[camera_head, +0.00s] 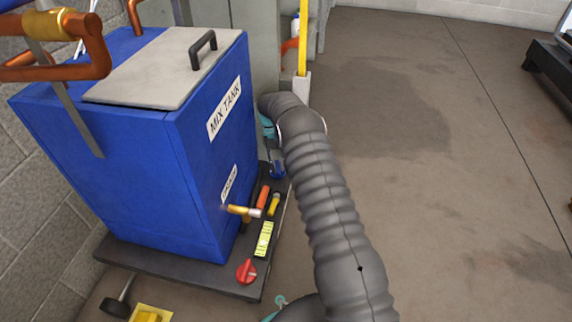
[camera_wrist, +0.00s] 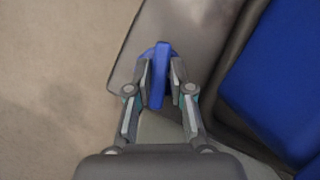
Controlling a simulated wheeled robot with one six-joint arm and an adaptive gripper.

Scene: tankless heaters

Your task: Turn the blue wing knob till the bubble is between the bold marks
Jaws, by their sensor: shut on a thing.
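The blue wing knob (camera_wrist: 161,75) shows in the wrist view between the two fingers of my gripper (camera_wrist: 161,82), which is shut on its wing. In the head view, my gripper (camera_head: 272,150) is at the far right part of the dark platform, partly hidden by my arm; a bit of blue (camera_head: 277,170) shows beside it. A yellow-green bubble level (camera_head: 264,239) lies on the platform in front of the tank. Its bubble and bold marks are too small to read.
The blue mix tank (camera_head: 150,190) stands on the dark platform (camera_head: 190,276), close left of my arm. A red knob (camera_head: 246,271), a brass tap (camera_head: 240,210) and orange and yellow-handled items (camera_head: 263,197) are near the level. Open floor (camera_head: 440,180) lies to the right.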

